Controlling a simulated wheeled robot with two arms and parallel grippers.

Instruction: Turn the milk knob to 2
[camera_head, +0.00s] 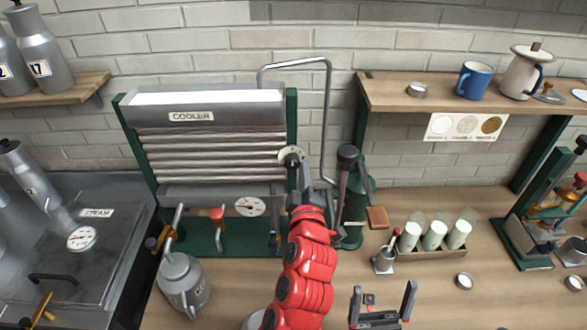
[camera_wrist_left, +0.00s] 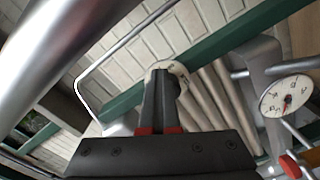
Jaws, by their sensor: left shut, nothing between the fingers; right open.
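The cooler (camera_head: 190,117) is a green-framed ribbed unit against the brick wall. A knob on a pale round dial (camera_head: 291,153) sits at its right edge; I take it to be the milk knob. My left gripper (camera_head: 303,176), on the red arm, is shut and empty, with its fingertips right at the knob. In the left wrist view the shut fingers (camera_wrist_left: 161,80) cover most of the pale dial (camera_wrist_left: 178,69); its markings cannot be read, and I cannot tell whether they touch the knob. My right gripper (camera_head: 383,300) is open and empty over the counter's front.
A bent metal pipe (camera_head: 328,110) rises beside the knob. A dark-handled green device (camera_head: 355,205) stands close right of my left gripper. A gauge (camera_head: 250,206) and red-topped tap (camera_head: 217,216) are below the cooler. A bottle rack (camera_head: 432,248) stands further right.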

